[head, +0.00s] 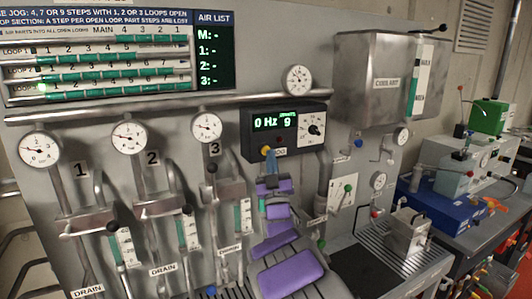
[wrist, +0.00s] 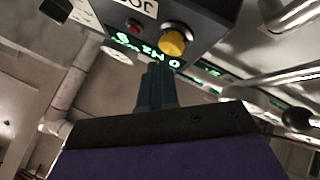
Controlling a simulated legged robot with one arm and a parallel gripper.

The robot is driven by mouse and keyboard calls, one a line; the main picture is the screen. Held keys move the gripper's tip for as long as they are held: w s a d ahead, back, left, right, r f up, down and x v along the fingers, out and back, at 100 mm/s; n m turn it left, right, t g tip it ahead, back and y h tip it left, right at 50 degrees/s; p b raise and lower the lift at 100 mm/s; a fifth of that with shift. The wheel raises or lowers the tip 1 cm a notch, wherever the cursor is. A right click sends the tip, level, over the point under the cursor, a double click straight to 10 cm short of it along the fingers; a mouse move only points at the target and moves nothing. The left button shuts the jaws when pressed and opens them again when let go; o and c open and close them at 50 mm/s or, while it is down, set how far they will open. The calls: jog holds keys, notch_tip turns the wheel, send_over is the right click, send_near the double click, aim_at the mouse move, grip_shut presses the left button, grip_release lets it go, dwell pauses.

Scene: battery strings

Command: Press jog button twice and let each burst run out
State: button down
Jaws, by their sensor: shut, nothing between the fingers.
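The control box (head: 285,128) hangs on the panel; its lit display (head: 274,122) reads 0 Hz and 9. A yellow knob or button (head: 266,150) sits at its lower left and also shows in the wrist view (wrist: 173,42). In the wrist view a small red button (wrist: 134,27) sits beside it, near a label reading JOG (wrist: 136,6). My gripper (head: 270,154) is shut and empty, its blue fingers just under the box. In the wrist view the fingertips (wrist: 158,68) point toward the box front. I cannot tell whether they touch it.
Three gauges with numbered pipes and drains stand left of my arm. A horizontal pipe (head: 150,111) runs above the gauges. The AIR LIST board (head: 214,50) shows dashes only. A coolant tank (head: 383,80) hangs to the right, above a grated bench. A blue case (head: 440,201) lies farther right.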

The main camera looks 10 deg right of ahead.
jog(key=shift+w, duration=0.1)
dwell(0.3)
jog(key=shift+w, duration=0.25)
jog(key=shift+w+a+r, duration=0.1)
jog(key=shift+w+a, duration=0.15)
jog(key=shift+w, duration=0.25)
dwell(0.9)
jog(key=shift+s, duration=0.1)
jog(key=shift+s+d, duration=0.3)
jog(key=shift+s, duration=0.5)
jog(key=shift+b, duration=0.3)
jog(key=s, duration=0.1)
jog(key=s+d, duration=0.1)
jog(key=s, duration=0.1)
jog(key=s+b, duration=0.1)
jog(key=shift+s+d, duration=0.3)
jog(key=shift+s, duration=0.1)
